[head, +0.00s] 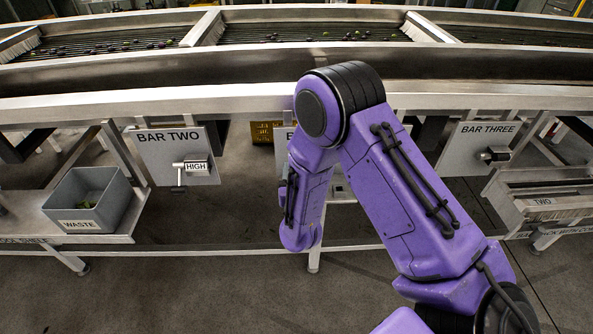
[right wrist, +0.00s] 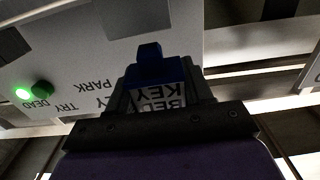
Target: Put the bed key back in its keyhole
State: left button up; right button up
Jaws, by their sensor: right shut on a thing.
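The bed key (right wrist: 158,70) shows in the right wrist view as a dark blue piece with a white tag reading BED KEY. My right gripper (right wrist: 160,92) is shut on it, with the key's narrow blue end pointing at a pale panel (right wrist: 65,60). The panel carries upside-down lettering including PARK, TRY and DEAD. I cannot make out the keyhole, nor whether the key touches the panel. In the head view my right arm reaches forward and down to the middle panel (head: 283,140), mostly covering it; the gripper and key are hidden there. My left gripper is not in view.
A lit green lamp (right wrist: 22,93) and a dark green knob (right wrist: 41,90) sit on the panel. The BAR TWO panel (head: 150,160) stands left, the BAR THREE panel (head: 463,158) right. A grey WASTE bin (head: 118,206) rests on a left shelf. A metal rail (head: 200,110) runs above the panels.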

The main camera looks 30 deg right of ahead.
dwell(0.6)
jog(key=shift+f, duration=0.1)
jog(key=shift+f, duration=0.35)
jog(key=shift+f+b, duration=1.05)
jog(key=o, duration=1.1)
jog(key=b+v, duration=0.1)
jog(key=v, duration=0.9)
jog(key=shift+s+a, duration=0.2)
jog(key=shift+a, duration=0.05)
